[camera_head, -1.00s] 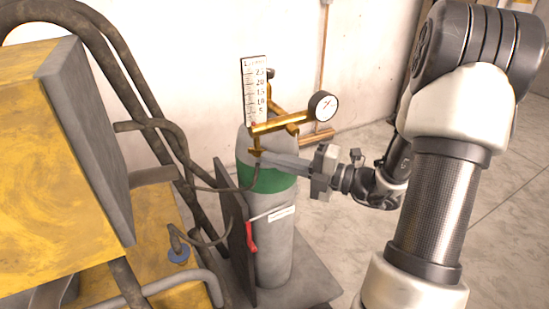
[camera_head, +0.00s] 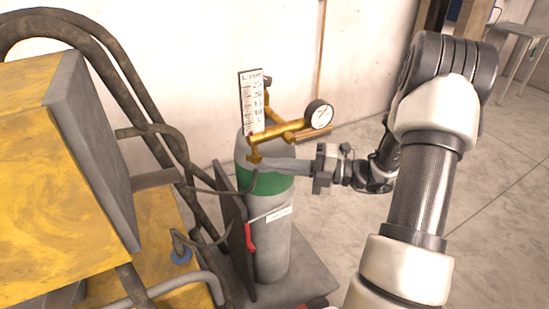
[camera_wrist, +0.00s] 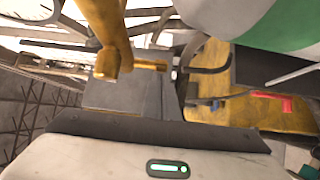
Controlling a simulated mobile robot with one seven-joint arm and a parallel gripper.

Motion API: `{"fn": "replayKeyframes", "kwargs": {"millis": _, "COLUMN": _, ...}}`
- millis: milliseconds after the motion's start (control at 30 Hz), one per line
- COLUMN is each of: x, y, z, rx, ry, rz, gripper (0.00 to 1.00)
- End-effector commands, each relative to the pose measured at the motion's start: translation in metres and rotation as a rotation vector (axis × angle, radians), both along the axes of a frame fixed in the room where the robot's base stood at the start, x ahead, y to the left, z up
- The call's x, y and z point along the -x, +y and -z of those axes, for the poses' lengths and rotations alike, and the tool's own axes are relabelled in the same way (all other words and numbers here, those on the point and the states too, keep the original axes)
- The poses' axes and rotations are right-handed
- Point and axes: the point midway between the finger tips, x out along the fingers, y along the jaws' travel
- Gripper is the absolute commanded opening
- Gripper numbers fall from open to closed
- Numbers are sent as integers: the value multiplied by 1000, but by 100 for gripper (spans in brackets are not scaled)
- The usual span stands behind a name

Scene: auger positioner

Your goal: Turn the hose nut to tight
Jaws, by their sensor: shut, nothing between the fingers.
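The brass regulator (camera_head: 282,131) with its round gauge (camera_head: 319,114) sits on top of the green-banded grey cylinder (camera_head: 272,228). In the wrist view the grey fingers (camera_wrist: 130,97) lie just below the brass nut (camera_wrist: 150,64) and the regulator's brass elbow (camera_wrist: 110,60). Whether they touch the nut I cannot tell.
A white scale plate (camera_head: 251,102) stands behind the regulator. A yellow machine (camera_head: 60,150) with dark bent tubes fills the left. A dark plate and a red handle (camera_head: 249,238) are beside the cylinder.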

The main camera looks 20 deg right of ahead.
Motion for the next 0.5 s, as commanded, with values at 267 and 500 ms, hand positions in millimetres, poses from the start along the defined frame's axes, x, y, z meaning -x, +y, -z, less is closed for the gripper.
{"fn": "replayKeyframes", "kwargs": {"millis": 267, "x": -6, "y": -3, "z": -8, "rx": -2, "ry": 2, "rz": -129, "gripper": 0}}
{"fn": "replayKeyframes", "kwargs": {"millis": 500, "x": -15, "y": -7, "z": -4, "rx": -1, "ry": 0, "rz": -128, "gripper": 0}}
